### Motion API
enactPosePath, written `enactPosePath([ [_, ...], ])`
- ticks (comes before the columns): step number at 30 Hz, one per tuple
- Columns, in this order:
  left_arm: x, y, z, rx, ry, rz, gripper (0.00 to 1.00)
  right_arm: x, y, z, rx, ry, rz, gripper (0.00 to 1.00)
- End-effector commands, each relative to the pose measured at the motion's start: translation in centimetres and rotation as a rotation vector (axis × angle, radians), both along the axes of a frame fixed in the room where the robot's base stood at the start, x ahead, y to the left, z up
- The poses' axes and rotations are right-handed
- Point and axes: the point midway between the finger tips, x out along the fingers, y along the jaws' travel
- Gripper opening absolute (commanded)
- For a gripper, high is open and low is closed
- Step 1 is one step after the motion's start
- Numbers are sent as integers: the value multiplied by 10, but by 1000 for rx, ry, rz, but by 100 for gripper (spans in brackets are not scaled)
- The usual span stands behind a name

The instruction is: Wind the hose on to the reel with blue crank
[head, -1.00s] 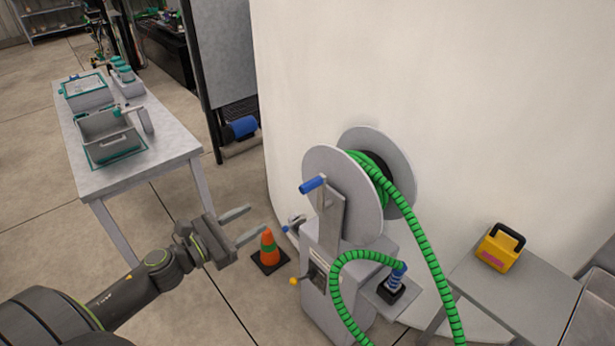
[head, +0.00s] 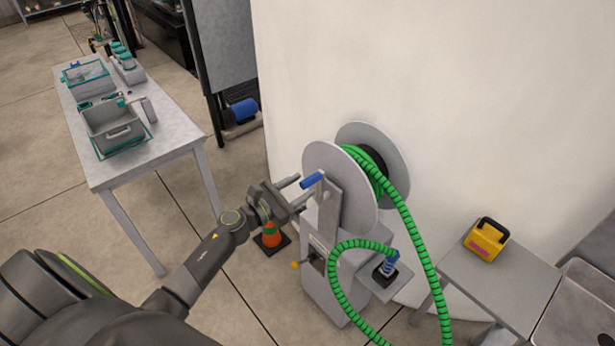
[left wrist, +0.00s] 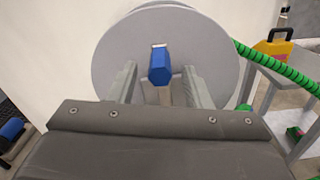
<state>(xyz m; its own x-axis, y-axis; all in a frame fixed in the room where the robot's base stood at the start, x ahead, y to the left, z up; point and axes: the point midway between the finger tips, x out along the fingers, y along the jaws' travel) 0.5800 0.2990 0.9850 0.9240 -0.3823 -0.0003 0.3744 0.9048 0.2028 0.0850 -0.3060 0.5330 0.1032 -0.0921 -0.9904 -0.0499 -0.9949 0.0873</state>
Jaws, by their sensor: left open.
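The reel (head: 350,215) has two grey discs and stands on a grey post by the pale wall. Its blue crank handle (head: 311,180) sticks out on the near side, at the end of a grey crank arm (head: 330,210). The green hose (head: 415,235) is partly wound on the hub and hangs down in a loop on the right. My left gripper (head: 297,191) is open, with its fingertips close to the blue handle. In the left wrist view the handle (left wrist: 160,66) shows between the two fingers, apart from both. My right gripper is out of view.
An orange cone (head: 271,235) stands on the floor behind my left gripper. A grey side table (head: 500,285) at the right holds a yellow box (head: 486,240). A long table (head: 170,135) with grey bins is at the left.

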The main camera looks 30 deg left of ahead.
Motion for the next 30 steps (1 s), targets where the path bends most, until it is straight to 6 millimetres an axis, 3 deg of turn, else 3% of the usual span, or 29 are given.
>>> enactPosePath([
  [7, 25, -10, 1, -1, 0, -1, 45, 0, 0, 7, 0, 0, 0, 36],
  [19, 29, -12, 0, 0, 0, 0, 44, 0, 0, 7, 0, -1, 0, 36],
  [27, 28, -12, 0, 0, 0, 0, 8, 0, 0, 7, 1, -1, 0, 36],
  [30, 28, -12, 0, 0, 0, 0, 0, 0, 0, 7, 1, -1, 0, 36],
])
